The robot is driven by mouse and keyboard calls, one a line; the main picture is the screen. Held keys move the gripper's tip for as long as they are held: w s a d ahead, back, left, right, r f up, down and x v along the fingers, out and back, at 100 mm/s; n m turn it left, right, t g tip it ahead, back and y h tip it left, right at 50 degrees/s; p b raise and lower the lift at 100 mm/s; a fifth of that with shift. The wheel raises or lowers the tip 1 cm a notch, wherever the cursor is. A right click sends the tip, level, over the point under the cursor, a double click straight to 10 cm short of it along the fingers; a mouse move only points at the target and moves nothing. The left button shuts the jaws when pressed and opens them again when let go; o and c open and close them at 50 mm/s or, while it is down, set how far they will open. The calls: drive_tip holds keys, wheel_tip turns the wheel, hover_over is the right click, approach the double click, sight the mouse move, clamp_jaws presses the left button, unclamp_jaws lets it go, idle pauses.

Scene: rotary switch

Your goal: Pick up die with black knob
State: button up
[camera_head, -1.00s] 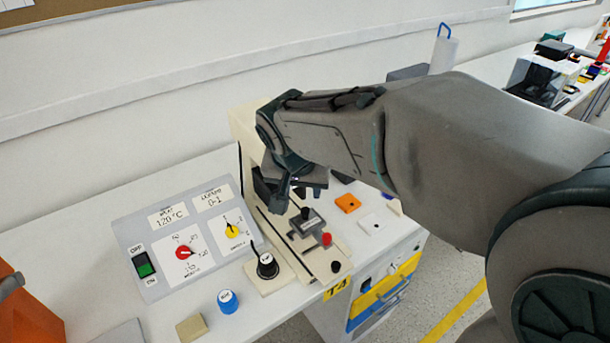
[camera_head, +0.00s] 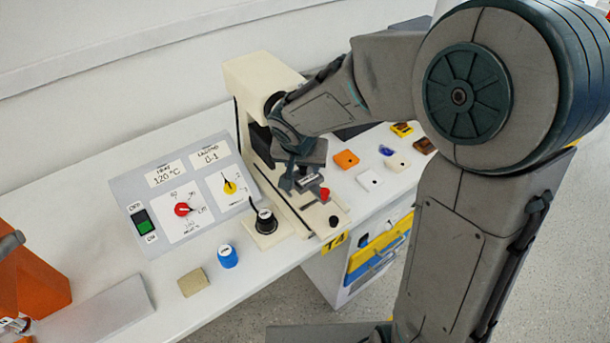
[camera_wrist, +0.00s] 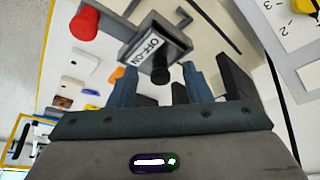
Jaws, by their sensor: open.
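The die (camera_head: 311,183) is a small grey block with a white label, on the cream press; my gripper partly covers it in the head view. In the wrist view the die (camera_wrist: 147,40) shows an "OFF-ON" label, and its black knob (camera_wrist: 160,70) points toward my gripper. My gripper (camera_head: 293,182) is open, pointing down at the die. In the wrist view the dark fingers of my gripper (camera_wrist: 160,84) stand close to the knob, which appears between them. I cannot tell whether they reach down around it.
The press (camera_head: 262,78) rises right behind my gripper. A red knob (camera_head: 324,193) sits beside the die. A black rotary knob (camera_head: 265,217) on a cream base and a control panel (camera_head: 185,200) stand to the left. Orange (camera_head: 346,159) and white (camera_head: 370,180) blocks lie to the right.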

drive_tip(key=shift+f, duration=0.2)
clamp_jaws()
drive_tip(key=shift+w+r, duration=0.1)
drive_tip(key=shift+r, duration=0.05)
